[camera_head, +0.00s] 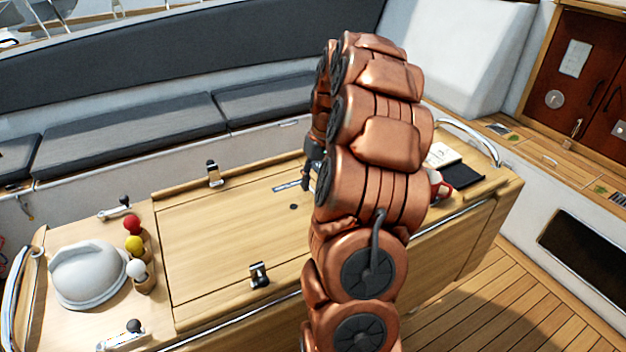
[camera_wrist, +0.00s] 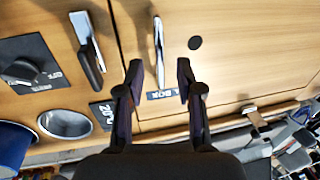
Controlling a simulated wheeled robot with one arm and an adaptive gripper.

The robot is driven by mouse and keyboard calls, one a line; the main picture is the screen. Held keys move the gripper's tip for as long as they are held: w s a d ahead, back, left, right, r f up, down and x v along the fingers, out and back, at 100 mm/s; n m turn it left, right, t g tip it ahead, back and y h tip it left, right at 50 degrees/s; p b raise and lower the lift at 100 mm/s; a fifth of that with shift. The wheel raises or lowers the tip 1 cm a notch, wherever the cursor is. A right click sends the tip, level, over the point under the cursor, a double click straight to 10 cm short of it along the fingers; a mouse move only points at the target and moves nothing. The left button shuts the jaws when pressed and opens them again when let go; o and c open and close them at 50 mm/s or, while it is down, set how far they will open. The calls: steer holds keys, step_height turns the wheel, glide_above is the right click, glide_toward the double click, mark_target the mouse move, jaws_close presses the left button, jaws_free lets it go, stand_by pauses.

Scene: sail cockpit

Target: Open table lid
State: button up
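The wooden table (camera_head: 215,235) stands in the middle of the head view, and its flat lid panel (camera_head: 230,220) looks closed. In the wrist view the lid surface (camera_wrist: 250,60) shows a slim chrome handle (camera_wrist: 158,45), a dark round hole (camera_wrist: 195,43) and a label (camera_wrist: 162,94) reading "BOX". My gripper (camera_wrist: 160,72) is open and empty, its fingers on either side of the handle's line in the picture. I cannot tell the height above the handle or whether anything touches. In the head view my copper arm hides the handle and most of my gripper.
Black-and-chrome latches (camera_head: 213,175) (camera_head: 259,275) sit along the lid's edges. A white dome (camera_head: 88,275) and coloured balls (camera_head: 133,224) stand at the table's left end. A lever (camera_wrist: 88,48) and metal cup holder (camera_wrist: 65,123) lie left of the fingers. Cushioned benches (camera_head: 130,140) run behind.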

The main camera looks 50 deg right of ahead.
steer(key=shift+f, duration=0.45)
steer(key=shift+a, duration=0.1)
steer(key=shift+c, duration=0.3)
jaws_close()
